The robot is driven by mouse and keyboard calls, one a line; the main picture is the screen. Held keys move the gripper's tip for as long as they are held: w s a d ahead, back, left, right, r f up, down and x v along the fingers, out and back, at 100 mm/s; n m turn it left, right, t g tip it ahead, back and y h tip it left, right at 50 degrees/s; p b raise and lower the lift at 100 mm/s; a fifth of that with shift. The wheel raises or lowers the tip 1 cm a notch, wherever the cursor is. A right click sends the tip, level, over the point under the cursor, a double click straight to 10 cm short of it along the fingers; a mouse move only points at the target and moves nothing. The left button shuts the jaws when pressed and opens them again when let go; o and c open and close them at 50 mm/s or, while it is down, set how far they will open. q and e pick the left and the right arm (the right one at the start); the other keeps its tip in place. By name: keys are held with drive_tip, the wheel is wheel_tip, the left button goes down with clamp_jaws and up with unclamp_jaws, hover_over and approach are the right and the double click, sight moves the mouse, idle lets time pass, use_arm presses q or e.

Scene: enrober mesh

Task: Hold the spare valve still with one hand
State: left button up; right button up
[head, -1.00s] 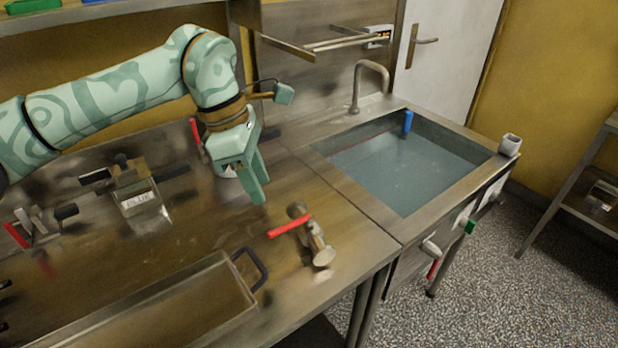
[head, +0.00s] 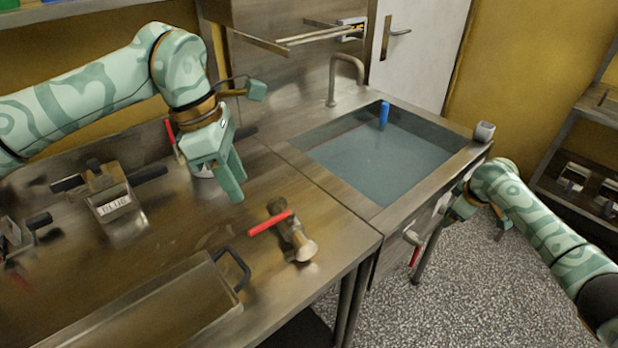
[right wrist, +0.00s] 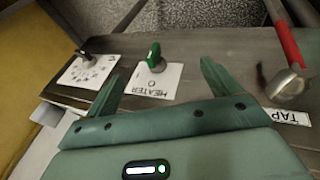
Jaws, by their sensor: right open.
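The spare valve (head: 296,240), a metal fitting with a red lever, lies on the steel worktop near its front right corner. My left gripper (head: 238,188) hangs above the worktop, behind and to the left of the valve and apart from it. Its fingers point down; their gap is hard to judge. My right gripper (right wrist: 160,80) is open and empty in the right wrist view, facing the sink unit's front panel. In the head view it (head: 458,208) is partly hidden at the sink's right front.
A green heater knob (right wrist: 155,58) shows between my right fingers. A red-handled tap (right wrist: 288,75) is to their right, a dark dial knob (right wrist: 86,57) to their left. The sink (head: 385,160) holds water.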

drive_tip(key=w+a+r+n, duration=0.2)
drive_tip(key=w+r+n, duration=0.1)
drive_tip(key=r, duration=0.9)
drive_tip(key=a+r+n+y, duration=0.3)
drive_tip(key=a+r+n, duration=0.25)
drive_tip(key=a, duration=0.55)
wheel_tip(320, 180, up, 6)
drive_tip(key=n+g+h, duration=0.2)
drive_tip(key=n+g, duration=0.3)
drive_tip(key=n, duration=2)
hover_over(303, 239)
wheel_tip(303, 239, down, 16)
